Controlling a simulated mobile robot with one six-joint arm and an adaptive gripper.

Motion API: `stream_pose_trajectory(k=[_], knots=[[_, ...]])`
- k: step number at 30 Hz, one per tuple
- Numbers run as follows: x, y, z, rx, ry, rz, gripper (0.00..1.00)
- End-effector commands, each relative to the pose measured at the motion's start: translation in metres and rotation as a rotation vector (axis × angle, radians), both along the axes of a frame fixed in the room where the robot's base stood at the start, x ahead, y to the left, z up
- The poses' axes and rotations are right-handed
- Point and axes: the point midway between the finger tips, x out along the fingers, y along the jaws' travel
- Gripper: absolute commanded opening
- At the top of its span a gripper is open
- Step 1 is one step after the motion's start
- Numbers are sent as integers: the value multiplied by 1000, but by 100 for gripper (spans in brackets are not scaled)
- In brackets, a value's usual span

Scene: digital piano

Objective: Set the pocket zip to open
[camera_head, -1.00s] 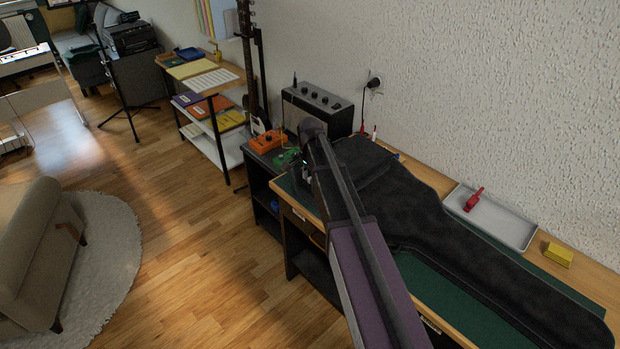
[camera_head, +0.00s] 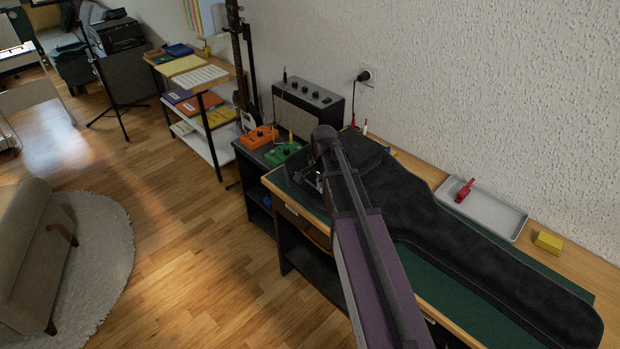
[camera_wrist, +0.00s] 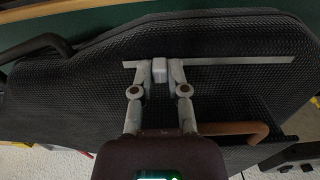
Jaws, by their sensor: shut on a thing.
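A black soft guitar case (camera_head: 450,240) lies flat on the bench. In the wrist view its ribbed pocket (camera_wrist: 225,95) carries a straight pale zip track (camera_wrist: 240,61). A small light grey zip pull (camera_wrist: 159,71) sits near the track's left end in that view. My gripper (camera_wrist: 157,78) has its two fingers on either side of the pull and is shut on it. The track extends mostly to the right of the gripper. In the head view my arm hides much of the pocket and the fingers are hard to make out.
A green mat (camera_head: 440,290) lies under the case. A grey tray (camera_head: 490,212) with a red tool (camera_head: 464,190) and a yellow block (camera_head: 548,241) lie along the wall side. Orange (camera_head: 262,134) and green (camera_head: 282,152) pedals and an amplifier (camera_head: 308,100) stand beyond the bench.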

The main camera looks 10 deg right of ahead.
Motion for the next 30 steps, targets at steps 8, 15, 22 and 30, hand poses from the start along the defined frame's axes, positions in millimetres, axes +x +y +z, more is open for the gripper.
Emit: stream_pose_trajectory(k=[8,15,22,30], knots=[[-28,-15,0,0,1,0,0],[-30,-15,-1,-3,6,0,0],[-29,-15,0,-2,4,0,54],[-27,-14,0,-1,2,0,54]])
